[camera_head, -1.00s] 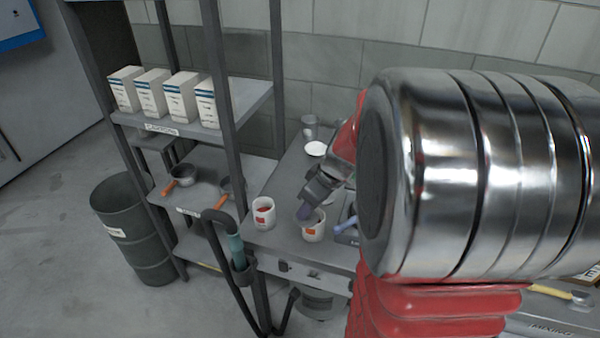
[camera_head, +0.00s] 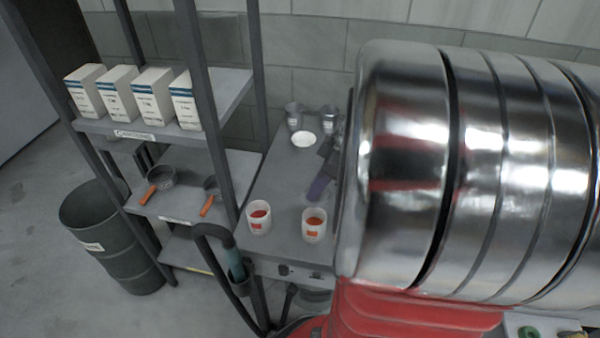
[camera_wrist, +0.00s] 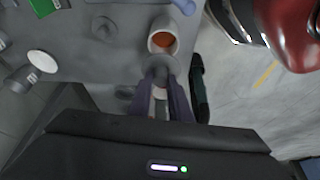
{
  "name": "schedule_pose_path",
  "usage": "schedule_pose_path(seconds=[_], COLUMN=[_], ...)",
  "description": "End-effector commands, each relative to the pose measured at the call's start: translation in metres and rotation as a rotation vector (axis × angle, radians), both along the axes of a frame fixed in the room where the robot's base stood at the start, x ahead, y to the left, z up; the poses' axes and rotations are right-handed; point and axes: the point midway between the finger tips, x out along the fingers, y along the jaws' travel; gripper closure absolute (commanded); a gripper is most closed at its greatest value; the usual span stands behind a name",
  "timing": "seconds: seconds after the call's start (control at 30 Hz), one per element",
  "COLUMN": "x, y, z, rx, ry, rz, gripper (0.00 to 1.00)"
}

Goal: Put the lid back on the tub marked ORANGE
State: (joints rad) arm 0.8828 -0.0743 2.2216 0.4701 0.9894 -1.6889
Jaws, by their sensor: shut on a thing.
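Two white tubs with reddish-orange contents and orange-red labels stand open at the near edge of the grey table in the head view, a left tub (camera_head: 259,217) and a right tub (camera_head: 314,225). The label words are too small to read. My gripper (camera_head: 316,194) has purple fingers and is behind and above the right tub. In the wrist view my gripper (camera_wrist: 160,90) is shut on a grey round lid (camera_wrist: 159,66), partly hidden by the fingers. An open white tub (camera_wrist: 162,37) with orange contents is just beyond the lid; I cannot tell which one.
A grey lid-like disc (camera_wrist: 103,27) lies on the table. Grey cups (camera_head: 294,116) and a white round top (camera_head: 303,138) are at the table's back. A shelf with white boxes (camera_head: 152,96) and pans (camera_head: 160,178) stands left, beside a dark bin (camera_head: 110,240). My arm hides the right side.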

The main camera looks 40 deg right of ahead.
Motion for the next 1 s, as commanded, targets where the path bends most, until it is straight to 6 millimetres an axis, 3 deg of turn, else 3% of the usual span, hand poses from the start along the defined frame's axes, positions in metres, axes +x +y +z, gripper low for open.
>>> schedule_pose_path(seconds=[0.27, 1.0], x=[-0.001, -0.002], y=[-0.001, -0.002], z=[-0.010, -0.059], rx=[0.001, 0.001], ry=[0.001, 0.000], rz=[-0.005, -0.009], gripper=[1.00, 1.00])
